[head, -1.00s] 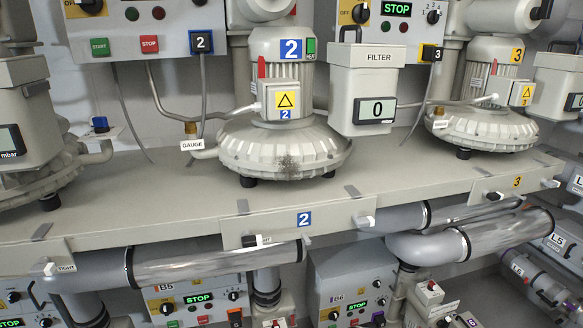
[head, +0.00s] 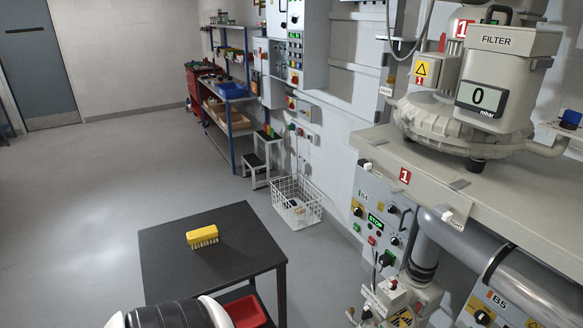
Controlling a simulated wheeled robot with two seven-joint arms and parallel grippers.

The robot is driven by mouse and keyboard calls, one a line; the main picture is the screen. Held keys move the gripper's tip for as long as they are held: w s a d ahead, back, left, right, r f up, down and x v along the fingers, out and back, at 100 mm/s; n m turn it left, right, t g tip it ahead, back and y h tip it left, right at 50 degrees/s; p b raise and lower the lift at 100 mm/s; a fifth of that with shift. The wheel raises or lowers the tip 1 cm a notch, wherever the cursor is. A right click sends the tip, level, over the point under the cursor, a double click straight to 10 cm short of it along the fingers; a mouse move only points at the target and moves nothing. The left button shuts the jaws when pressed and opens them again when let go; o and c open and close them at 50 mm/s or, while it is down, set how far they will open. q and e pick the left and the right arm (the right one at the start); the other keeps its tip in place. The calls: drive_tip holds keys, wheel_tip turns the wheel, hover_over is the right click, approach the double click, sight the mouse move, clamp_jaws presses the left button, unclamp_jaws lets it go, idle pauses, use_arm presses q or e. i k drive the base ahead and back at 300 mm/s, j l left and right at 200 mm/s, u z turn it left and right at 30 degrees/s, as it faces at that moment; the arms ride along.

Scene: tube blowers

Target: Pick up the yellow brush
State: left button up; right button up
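The yellow brush (head: 203,237) lies on top of a dark table (head: 245,232), near the middle of its surface. Its yellow back faces up and its pale bristles point down. Nothing touches it except the tabletop. A rounded white and black part at the bottom edge of the head view looks like one of my own arm links. It is in front of the table's near edge. Neither of my grippers shows in this view.
A red bin (head: 247,311) sits on a shelf below the tabletop. A white wire basket (head: 297,203) stands on the floor behind the table. Blower machine 1 (head: 440,125) and its bench are at the right. The floor (head: 90,215) at the left is clear.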

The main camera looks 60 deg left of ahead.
sight(198, 236)
drive_tip(key=u, duration=2.55)
drive_tip(key=i+j+z, duration=0.1)
drive_tip(key=j, duration=0.25)
drive_tip(key=i+j+z, duration=0.1)
drive_tip(key=i+j, duration=0.3)
drive_tip(key=j, duration=0.3)
drive_tip(key=i+j+z, duration=0.15)
drive_tip(key=j, duration=0.2)
drive_tip(key=i+j+z, duration=0.1)
drive_tip(key=j, duration=0.25)
